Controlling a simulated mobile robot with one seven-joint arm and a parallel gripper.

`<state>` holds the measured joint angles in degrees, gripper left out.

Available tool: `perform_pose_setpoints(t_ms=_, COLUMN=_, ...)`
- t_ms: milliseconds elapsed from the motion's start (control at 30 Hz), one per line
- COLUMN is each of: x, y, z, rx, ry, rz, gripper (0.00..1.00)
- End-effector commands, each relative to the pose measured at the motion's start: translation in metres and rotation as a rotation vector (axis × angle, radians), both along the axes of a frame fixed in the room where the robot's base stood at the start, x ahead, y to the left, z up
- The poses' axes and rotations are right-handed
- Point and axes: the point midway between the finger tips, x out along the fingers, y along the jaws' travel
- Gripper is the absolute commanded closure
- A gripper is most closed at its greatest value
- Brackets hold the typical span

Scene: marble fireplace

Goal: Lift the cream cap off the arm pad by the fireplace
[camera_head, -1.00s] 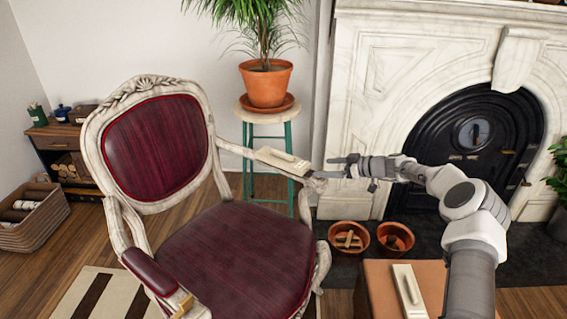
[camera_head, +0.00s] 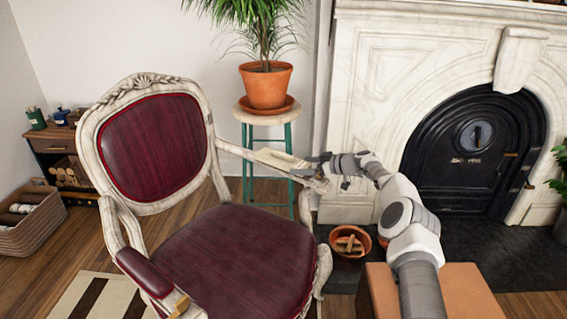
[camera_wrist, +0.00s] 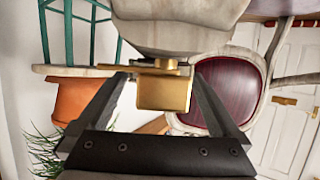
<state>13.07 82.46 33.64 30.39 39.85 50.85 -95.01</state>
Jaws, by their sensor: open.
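The cream cap (camera_head: 280,160) lies along the chair's right-hand arm, on the fireplace side. It covers the arm pad, whose surface I cannot make out. My gripper (camera_head: 309,165) is open at the front end of that arm, close to the cap's near end. In the wrist view, a gold bracket (camera_wrist: 164,91) at the arm's front end shows between the spread fingers. The pale chair wood (camera_wrist: 180,30) is above it in that rotated picture. The cap cannot be told apart there. Whether the fingers touch anything is unclear.
The chair (camera_head: 235,250) has a bare maroon pad (camera_head: 145,271) on its other arm. A potted plant (camera_head: 266,85) stands on a green-legged stool (camera_head: 266,117) behind the capped arm. A clay pot (camera_head: 349,242) sits by the hearth. A brown box top (camera_head: 470,290) is at front.

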Motion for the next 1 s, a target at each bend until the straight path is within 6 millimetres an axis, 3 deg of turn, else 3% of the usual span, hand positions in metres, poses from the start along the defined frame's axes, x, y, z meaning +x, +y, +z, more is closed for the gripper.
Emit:
perform_pose_setpoints(t_ms=300, x=0.0013, y=0.0020, z=-0.0010, rx=-0.001, ry=0.000, rz=0.000, gripper=0.00)
perform_pose_setpoints(t_ms=700, x=0.0012, y=0.0020, z=-0.0010, rx=-0.001, ry=0.000, rz=0.000, gripper=0.70)
perform_pose_setpoints(t_ms=1000, x=0.0013, y=0.0019, z=0.0017, rx=-0.001, ry=-0.001, rz=-0.001, gripper=0.73)
